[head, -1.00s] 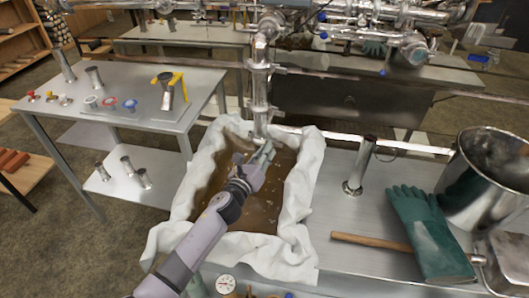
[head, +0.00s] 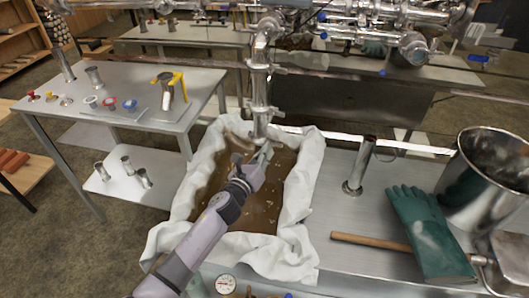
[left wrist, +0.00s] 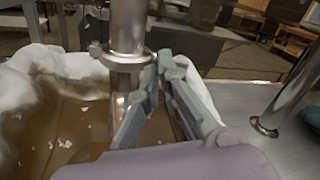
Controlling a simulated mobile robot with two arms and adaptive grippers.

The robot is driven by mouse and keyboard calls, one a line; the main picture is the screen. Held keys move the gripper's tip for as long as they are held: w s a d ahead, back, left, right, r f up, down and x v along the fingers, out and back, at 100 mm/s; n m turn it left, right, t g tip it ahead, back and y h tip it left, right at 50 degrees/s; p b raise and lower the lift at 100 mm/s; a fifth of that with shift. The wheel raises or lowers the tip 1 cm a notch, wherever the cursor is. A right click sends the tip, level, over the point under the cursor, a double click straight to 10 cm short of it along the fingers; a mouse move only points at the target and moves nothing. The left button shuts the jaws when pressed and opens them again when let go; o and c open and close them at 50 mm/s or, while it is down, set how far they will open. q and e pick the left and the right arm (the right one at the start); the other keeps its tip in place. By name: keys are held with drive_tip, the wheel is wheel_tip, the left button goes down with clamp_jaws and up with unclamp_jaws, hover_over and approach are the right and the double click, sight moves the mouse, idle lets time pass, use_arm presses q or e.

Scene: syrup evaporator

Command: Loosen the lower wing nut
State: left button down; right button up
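A vertical shiny steel pipe (head: 259,88) comes down over the cloth-lined pan. Its lower clamp (head: 263,110) circles the pipe just above the pan and also shows in the left wrist view (left wrist: 122,57). My left gripper (head: 266,149) is at the right side of this clamp. In the left wrist view its two grey fingers (left wrist: 160,68) converge, with their tips close together at the clamp's right end. The lower wing nut cannot be made out; the fingertips may be hiding it. Whether the fingers are closed on it cannot be told. My right gripper is not in view.
To the right are an upright steel tube (head: 361,165), green gloves (head: 425,230), a wooden handle (head: 370,242) and a steel pot (head: 485,185). A side table (head: 195,85) with small parts stands left.

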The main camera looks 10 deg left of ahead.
use_arm(q)
drive_tip(key=shift+f+n+p, duration=0.2)
drive_tip(key=shift+n+p, duration=0.75)
drive_tip(key=shift+n, duration=6.15)
drive_tip(key=shift+f+n+p, duration=0.2)
drive_tip(key=shift+n+p, duration=0.7)
drive_tip(key=shift+n, duration=6.2)
drive_tip(key=c, duration=2.1)
unclamp_jaws()
drive_tip(key=shift+s, duration=0.1)
